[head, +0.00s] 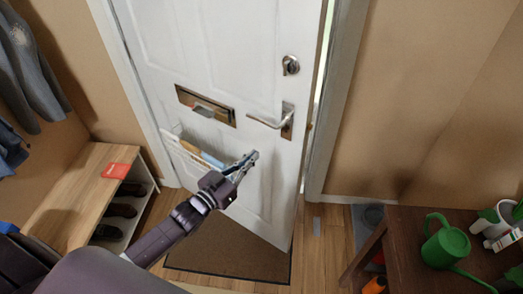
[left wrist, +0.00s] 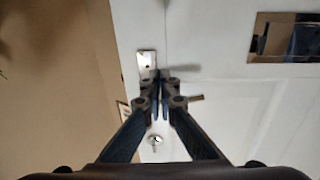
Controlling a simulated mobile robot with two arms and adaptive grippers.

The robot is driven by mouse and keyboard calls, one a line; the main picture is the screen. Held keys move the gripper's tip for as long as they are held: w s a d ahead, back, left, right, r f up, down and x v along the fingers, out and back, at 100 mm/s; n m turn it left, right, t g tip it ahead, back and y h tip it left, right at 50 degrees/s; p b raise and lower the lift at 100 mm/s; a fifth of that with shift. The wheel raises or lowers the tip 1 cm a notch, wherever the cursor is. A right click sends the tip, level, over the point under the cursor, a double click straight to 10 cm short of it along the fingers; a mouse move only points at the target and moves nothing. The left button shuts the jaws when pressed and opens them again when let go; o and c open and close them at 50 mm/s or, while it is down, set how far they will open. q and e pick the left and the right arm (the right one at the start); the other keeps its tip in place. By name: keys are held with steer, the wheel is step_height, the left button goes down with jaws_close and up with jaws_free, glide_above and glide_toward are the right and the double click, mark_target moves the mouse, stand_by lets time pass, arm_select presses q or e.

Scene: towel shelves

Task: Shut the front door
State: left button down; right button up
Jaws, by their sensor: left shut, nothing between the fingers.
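The white front door (head: 225,60) stands slightly ajar, with a bright gap between its right edge and the frame (head: 340,80). Its lower right corner stands out over the doormat. A silver lever handle (head: 285,118) sits near that edge, below a round lock (head: 290,65). My left gripper (head: 250,158) is shut and empty, in front of the door, below and left of the handle. In the left wrist view the shut fingertips (left wrist: 160,76) appear in front of the door (left wrist: 225,110), overlapping the handle plate (left wrist: 147,62); contact cannot be told. My right gripper is not in view.
A brass mail slot (head: 206,106) and a basket with papers (head: 200,152) are on the door. A brown doormat (head: 225,262) lies below. A wooden shoe bench (head: 75,190) stands left; a dark table (head: 415,270) with a green watering can (head: 446,245) stands right.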

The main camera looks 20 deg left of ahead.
arm_select(q)
steer(key=x, duration=0.2)
steer(key=shift+w, duration=0.4)
steer(key=shift+w, duration=0.1)
